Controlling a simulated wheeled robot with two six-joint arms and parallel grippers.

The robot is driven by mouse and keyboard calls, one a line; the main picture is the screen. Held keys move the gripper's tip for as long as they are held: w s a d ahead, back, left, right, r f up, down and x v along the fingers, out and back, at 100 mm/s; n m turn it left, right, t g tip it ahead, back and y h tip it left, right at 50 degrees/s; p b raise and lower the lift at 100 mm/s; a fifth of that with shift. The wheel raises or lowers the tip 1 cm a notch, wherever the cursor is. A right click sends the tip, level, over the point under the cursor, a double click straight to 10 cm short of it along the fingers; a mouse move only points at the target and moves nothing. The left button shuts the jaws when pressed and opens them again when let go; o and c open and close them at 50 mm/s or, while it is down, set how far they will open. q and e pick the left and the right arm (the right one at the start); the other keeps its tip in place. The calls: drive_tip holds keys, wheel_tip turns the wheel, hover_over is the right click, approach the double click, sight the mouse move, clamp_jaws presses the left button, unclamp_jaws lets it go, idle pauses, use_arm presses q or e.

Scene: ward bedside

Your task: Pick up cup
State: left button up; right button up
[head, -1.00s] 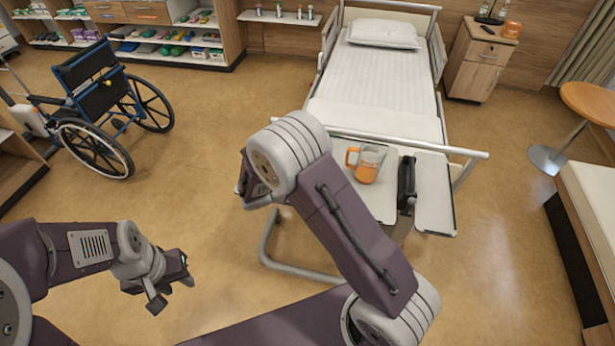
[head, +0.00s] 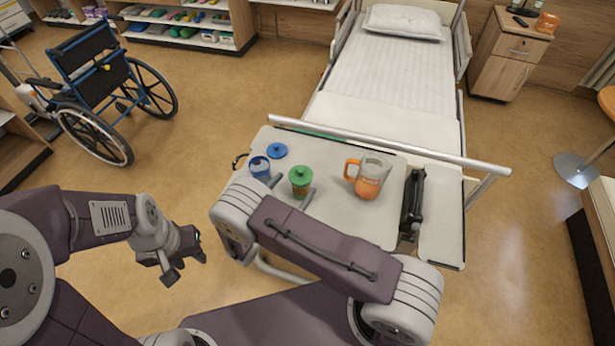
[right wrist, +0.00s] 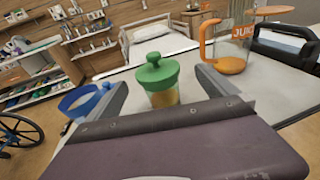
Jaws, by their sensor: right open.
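A clear cup with a green lid (head: 300,178) stands upright on the overbed table (head: 335,215). In the right wrist view the green-lidded cup (right wrist: 158,80) shows yellowish contents and stands between the spread fingers of my right gripper (right wrist: 161,84). That gripper is open; I see no finger closed on the cup. In the head view my right arm partly hides it. A blue cup (head: 259,168) stands left of the green-lidded cup, outside the fingers. My left gripper (head: 187,266) is open and empty, left of the table and clear of it.
A blue lid (head: 277,150) lies behind the blue cup. The bed (head: 385,90) is behind the table. A wheelchair (head: 100,90) stands at the left on open floor.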

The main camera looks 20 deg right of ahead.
sight(306, 169)
drive_tip(key=shift+w+d+r+p, duration=0.2)
drive_tip(key=shift+w+d+p, duration=0.15)
drive_tip(key=shift+w+d, duration=0.15)
drive_tip(key=shift+w+d+f, duration=0.4)
drive_tip(key=shift+w+d, duration=0.5)
drive_tip(key=p+x, duration=0.1)
drive_tip(key=x, duration=0.2)
drive_tip(key=shift+w+r, duration=0.15)
drive_tip(key=shift+w, duration=0.15)
drive_tip(key=shift+w+d+f, duration=0.25)
drive_tip(key=shift+w+d, duration=0.1)
drive_tip(key=shift+d, duration=0.05)
drive_tip(key=shift+s+a+r, duration=0.1)
drive_tip(key=c, duration=1.3)
use_arm(q)
drive_tip(key=shift+s+a+r, duration=0.1)
drive_tip(key=shift+s+r, duration=0.05)
drive_tip(key=shift+r, duration=0.45)
drive_tip(key=shift+s+a+r, duration=0.1)
drive_tip(key=shift+r, duration=0.5)
use_arm(e)
drive_tip(key=c, duration=0.3)
